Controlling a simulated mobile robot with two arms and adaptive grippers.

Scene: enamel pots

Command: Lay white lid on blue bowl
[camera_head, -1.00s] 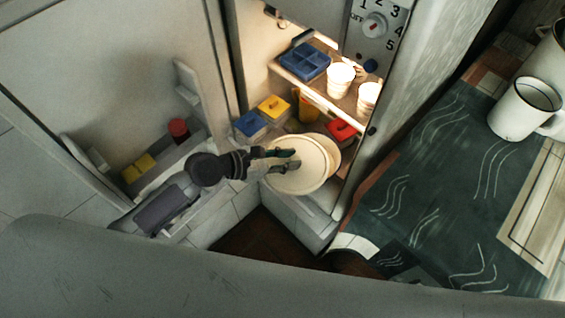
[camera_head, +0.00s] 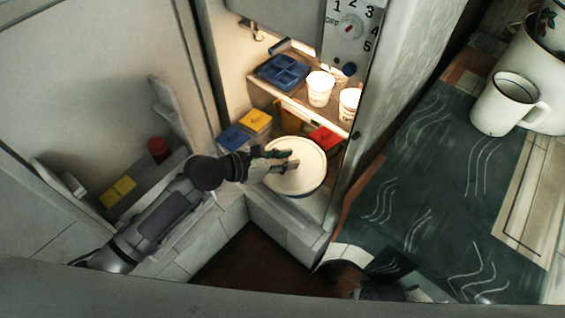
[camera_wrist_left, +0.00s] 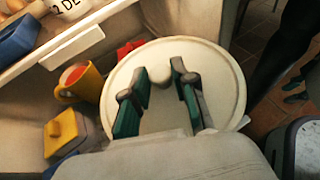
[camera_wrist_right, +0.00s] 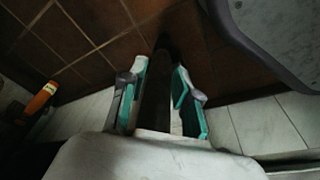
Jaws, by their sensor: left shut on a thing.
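The white lid (camera_head: 309,175) is a round, cream-coloured disc with a small knob, on the lower shelf side of the lit fridge. My left gripper (camera_head: 289,159) is shut on the lid by its knob; the left wrist view shows the lid (camera_wrist_left: 215,85) lying broad beneath the fingers (camera_wrist_left: 160,78). The blue bowl (camera_head: 301,198) is mostly hidden under the lid; only a thin bluish edge shows below it. I cannot tell whether the lid touches the bowl all round.
Yellow-lidded (camera_head: 256,121) and blue-lidded (camera_head: 231,138) boxes stand left of the lid, a red-lidded box (camera_head: 325,138) behind it. White cups (camera_head: 320,88) and a blue tray (camera_head: 284,72) are on the shelf above. The open fridge door is at left.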

